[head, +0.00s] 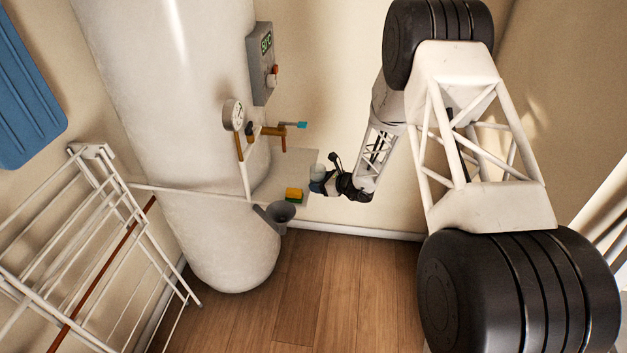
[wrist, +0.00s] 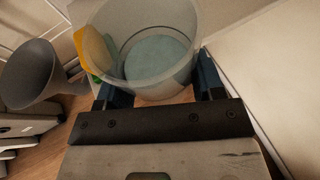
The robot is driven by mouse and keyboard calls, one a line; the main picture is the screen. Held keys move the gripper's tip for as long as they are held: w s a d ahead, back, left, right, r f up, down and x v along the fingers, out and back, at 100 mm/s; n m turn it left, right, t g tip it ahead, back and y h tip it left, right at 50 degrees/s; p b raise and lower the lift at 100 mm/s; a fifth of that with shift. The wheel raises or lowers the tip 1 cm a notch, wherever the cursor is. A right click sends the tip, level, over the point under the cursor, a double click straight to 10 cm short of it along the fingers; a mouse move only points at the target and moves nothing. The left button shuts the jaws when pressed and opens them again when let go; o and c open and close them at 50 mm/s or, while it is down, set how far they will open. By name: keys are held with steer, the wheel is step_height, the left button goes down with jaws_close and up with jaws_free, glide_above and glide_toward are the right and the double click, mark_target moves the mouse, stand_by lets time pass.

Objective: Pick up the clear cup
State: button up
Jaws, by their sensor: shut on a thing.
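The clear cup (wrist: 150,85) is a see-through round vessel with its open mouth toward the wrist camera. My gripper (wrist: 160,92) is shut on it, with one dark finger on each side of its wall. In the head view my gripper (head: 322,182) is small, at the right end of a pale shelf beside the white tank. The cup is hard to make out there; a pale rounded shape shows at the fingertips. I cannot tell whether the cup touches the shelf.
A yellow and green sponge (head: 294,195) sits on the shelf (head: 270,185), close left of the cup in the wrist view. A grey funnel (head: 280,211) hangs at the shelf's front. A white drying rack (head: 95,240) stands left.

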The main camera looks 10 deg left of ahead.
steer(key=shift+s+d, duration=0.35)
steer(key=shift+d, duration=0.45)
steer(key=shift+s+d, duration=0.35)
steer(key=shift+d, duration=0.4)
steer(key=shift+d, duration=0.1)
